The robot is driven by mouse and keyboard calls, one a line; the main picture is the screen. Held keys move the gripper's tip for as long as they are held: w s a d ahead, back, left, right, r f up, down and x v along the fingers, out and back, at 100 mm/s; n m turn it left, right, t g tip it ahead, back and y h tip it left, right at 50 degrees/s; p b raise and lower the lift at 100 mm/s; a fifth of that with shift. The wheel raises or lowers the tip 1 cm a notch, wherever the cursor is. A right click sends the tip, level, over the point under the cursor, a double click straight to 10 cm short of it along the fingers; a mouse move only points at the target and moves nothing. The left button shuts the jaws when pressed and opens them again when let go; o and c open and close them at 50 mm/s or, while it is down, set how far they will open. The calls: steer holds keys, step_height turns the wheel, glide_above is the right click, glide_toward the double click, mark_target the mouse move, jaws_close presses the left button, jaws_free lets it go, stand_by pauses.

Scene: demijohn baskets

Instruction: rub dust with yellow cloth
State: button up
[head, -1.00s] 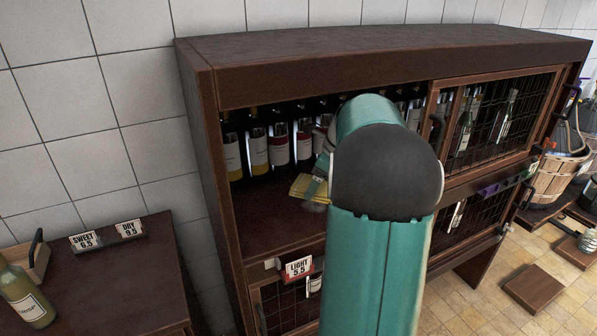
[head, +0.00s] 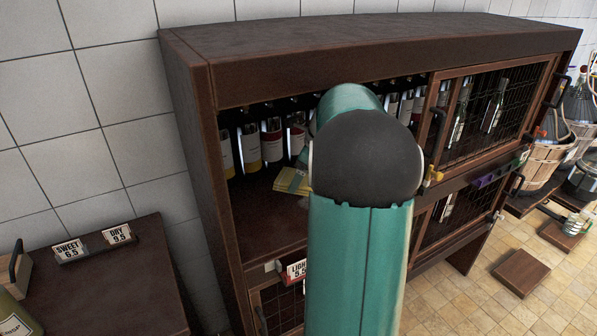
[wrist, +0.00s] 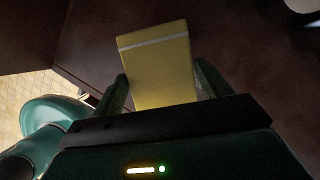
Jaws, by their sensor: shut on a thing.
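The yellow cloth (head: 290,182) is a flat folded pad inside the open left bay of the dark wooden cabinet, low in front of a row of bottles. My gripper (wrist: 162,88) is shut on the cloth, with one dark finger on each side of it in the wrist view. The cloth (wrist: 160,62) has a pale stripe near its far end. In the head view my arm hides most of the gripper. I cannot make out the dust in the current views. Whether the cloth touches the shelf board is unclear.
Bottles (head: 249,146) stand along the back of the bay. A wire-mesh door (head: 497,105) covers the right side. A LIGHT price sign (head: 292,270) hangs at the shelf's front edge, partly behind my arm. A side table (head: 100,290) with signs stands left.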

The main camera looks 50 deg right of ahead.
steer(key=shift+s+f, duration=0.15)
steer(key=shift+f, duration=2.5)
steer(key=shift+f, duration=1)
steer(key=shift+d, duration=0.15)
